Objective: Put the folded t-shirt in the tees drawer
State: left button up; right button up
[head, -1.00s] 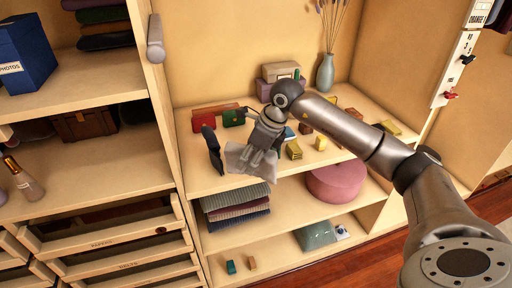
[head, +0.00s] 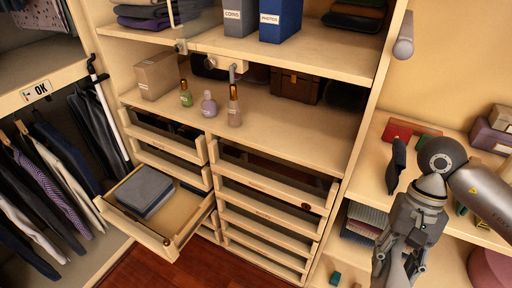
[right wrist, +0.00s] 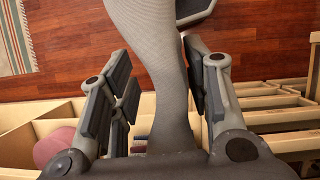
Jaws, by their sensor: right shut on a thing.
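My right gripper (head: 398,262) is at the lower right of the head view, in front of the right-hand shelves. In the right wrist view its fingers (right wrist: 160,75) are shut on a light grey folded cloth (right wrist: 146,35), which looks like the t-shirt. The cloth hangs between the finger pads and is hard to make out in the head view. An open drawer (head: 143,229) is pulled out at lower left, away from the gripper. A dark grey folded garment (head: 145,188) lies in it. Its label cannot be read. My left gripper is not in view.
Shut drawers (head: 270,212) stand between the open drawer and my gripper. Above them, a shelf (head: 270,125) holds bottles, a box (head: 158,75) and a brown case (head: 295,85). Clothes hang at far left. Wood floor (head: 150,268) is free below the drawers.

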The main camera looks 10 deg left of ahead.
aim_at(174, 222)
jog(key=j+u, duration=0.25)
jog(key=u, duration=0.15)
jog(key=i+j+u, duration=0.1)
jog(key=u, duration=0.3)
jog(key=i+j+u, duration=0.1)
jog(key=j, duration=0.35)
jog(key=i+j+u, duration=0.1)
jog(key=i+j, duration=0.2)
jog(key=j, duration=0.15)
jog(key=i+j+u, duration=0.1)
jog(key=j, duration=0.35)
jog(key=i+j+u, duration=0.1)
jog(key=i+j, duration=0.25)
jog(key=j, duration=0.1)
